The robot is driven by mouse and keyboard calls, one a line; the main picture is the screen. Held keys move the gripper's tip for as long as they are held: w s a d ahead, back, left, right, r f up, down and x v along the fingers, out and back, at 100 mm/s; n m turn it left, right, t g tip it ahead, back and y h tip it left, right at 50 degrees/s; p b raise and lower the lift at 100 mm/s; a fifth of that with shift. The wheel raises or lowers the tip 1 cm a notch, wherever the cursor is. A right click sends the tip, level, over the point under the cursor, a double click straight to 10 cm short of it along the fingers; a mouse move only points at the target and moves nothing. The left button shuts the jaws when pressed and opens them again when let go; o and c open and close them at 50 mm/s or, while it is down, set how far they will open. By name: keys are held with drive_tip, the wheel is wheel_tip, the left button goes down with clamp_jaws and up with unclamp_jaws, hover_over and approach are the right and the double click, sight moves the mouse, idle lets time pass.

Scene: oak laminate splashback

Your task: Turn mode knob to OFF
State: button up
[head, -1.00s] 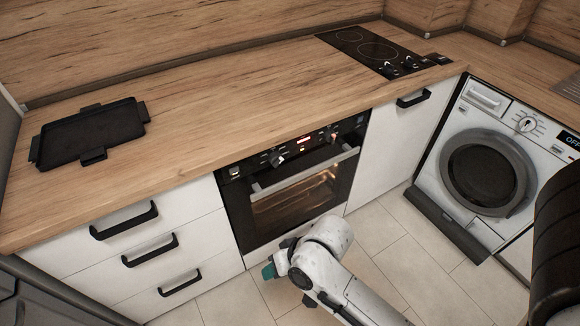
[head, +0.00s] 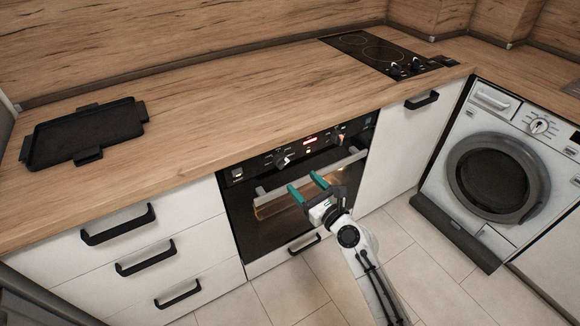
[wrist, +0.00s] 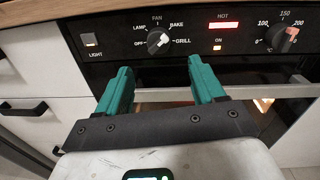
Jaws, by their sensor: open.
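The oven's mode knob (wrist: 158,42) is black with a pale pointer bar, on the black control panel. Around it are the labels OFF, LAMP, FAN, BAKE and GRILL. Its pale bar slants between lower left and upper right; which end is the pointer is hard to tell. The knob also shows in the head view (head: 282,160). My gripper (head: 307,185) has teal fingers, open and empty, in front of the oven near the door handle. In the wrist view my gripper (wrist: 160,66) faces the panel, the knob above and between its fingertips, apparently untouched.
The oven door handle (wrist: 166,95) runs across below the panel, close to my fingers. A temperature knob (wrist: 285,38) is at right, a lit red HOT display (wrist: 224,25) between the knobs, a LIGHT switch (wrist: 90,40) at left. The worktop (head: 210,112) overhangs above.

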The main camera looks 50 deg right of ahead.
sight(285, 165)
drive_tip(key=x, duration=0.9)
drive_tip(key=shift+w+b, duration=0.3)
drive_tip(key=shift+c, duration=0.2)
drive_tip(key=c, duration=1)
